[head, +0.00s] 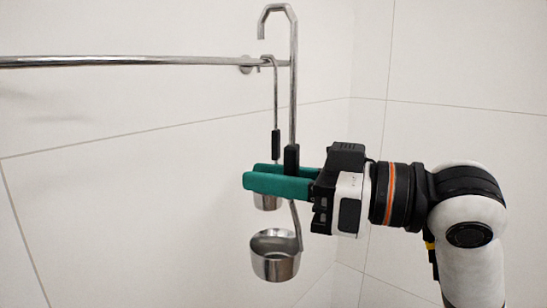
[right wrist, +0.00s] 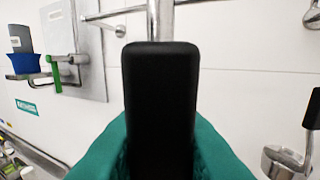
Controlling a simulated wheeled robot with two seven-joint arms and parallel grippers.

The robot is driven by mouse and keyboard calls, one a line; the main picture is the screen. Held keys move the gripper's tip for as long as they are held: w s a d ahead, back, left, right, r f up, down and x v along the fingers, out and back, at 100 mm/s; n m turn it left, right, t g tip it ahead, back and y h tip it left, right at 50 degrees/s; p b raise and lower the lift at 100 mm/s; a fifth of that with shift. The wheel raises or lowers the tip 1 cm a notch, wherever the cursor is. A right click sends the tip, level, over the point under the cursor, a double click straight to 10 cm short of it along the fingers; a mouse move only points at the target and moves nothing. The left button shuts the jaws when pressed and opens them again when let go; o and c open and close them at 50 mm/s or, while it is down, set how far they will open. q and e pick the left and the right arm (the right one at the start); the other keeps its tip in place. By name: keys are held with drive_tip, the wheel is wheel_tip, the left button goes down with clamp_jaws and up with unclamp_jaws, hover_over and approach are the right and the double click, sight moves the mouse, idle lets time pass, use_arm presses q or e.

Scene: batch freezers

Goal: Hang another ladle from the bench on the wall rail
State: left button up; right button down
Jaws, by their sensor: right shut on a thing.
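My right gripper (head: 264,180) is shut on the black grip (head: 291,158) of a steel ladle and holds it upright. The ladle's open hook (head: 278,10) is higher in the picture than the wall rail (head: 120,61), tip pointing down and left. Its bowl (head: 275,256) hangs below the fingers. In the right wrist view the black grip (right wrist: 160,105) fills the space between the green fingers. A second ladle (head: 276,100) hangs from the rail near its right end, its bowl partly hidden by my fingers.
The right wrist view shows a wall panel (right wrist: 85,50) with a green handle (right wrist: 55,75) and a blue item (right wrist: 22,62) at left, and a ladle bowl (right wrist: 285,160) at lower right.

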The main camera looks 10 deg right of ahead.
drive_tip(key=w+a+f+b, duration=0.1)
drive_tip(key=w+a+f, duration=0.1)
drive_tip(key=w+a, duration=0.7)
drive_tip(key=shift+w+a+f, duration=0.2)
drive_tip(key=shift+w+f, duration=0.2)
drive_tip(key=shift+w, duration=1.6)
